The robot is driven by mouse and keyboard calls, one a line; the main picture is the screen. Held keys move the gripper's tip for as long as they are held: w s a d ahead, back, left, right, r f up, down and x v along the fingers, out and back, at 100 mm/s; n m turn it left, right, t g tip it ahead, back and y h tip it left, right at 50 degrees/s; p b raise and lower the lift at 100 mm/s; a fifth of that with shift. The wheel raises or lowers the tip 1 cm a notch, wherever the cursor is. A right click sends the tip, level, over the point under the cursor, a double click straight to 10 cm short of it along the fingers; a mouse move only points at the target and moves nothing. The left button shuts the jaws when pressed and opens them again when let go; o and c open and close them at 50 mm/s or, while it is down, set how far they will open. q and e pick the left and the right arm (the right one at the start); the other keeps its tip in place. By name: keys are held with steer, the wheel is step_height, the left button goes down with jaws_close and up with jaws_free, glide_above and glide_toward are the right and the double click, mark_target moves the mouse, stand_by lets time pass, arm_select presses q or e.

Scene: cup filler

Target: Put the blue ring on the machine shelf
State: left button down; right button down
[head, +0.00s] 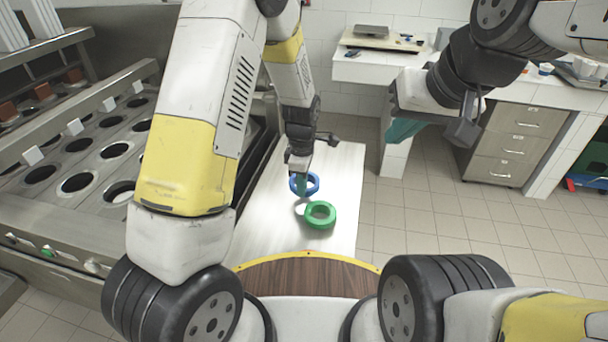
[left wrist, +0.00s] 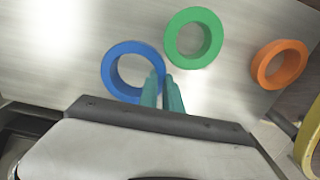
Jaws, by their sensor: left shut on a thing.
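The blue ring (head: 316,182) lies at the metal table (head: 343,180), under my left gripper (head: 301,187). In the left wrist view the two teal fingers (left wrist: 162,85) are shut on one side wall of the blue ring (left wrist: 109,70), one finger inside the hole and one outside. I cannot tell whether the ring touches the table. My right gripper (head: 403,130) hangs over the floor at the right, away from the rings; its jaw opening is unclear. A metal machine shelf (head: 45,45) runs along the upper left, partly cut off.
A green ring (head: 320,224) lies on the table close to the blue one. An orange ring (left wrist: 261,60) shows only in the left wrist view. The machine top (head: 100,135) with several round holes stands left. A white counter (head: 360,70) is at the back.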

arm_select(q)
steer(key=shift+w+d+f, duration=0.15)
steer(key=shift+f, duration=1.65)
steer(key=shift+f, duration=0.1)
steer(key=c, duration=1.5)
jaws_free()
steer(key=shift+c, duration=0.2)
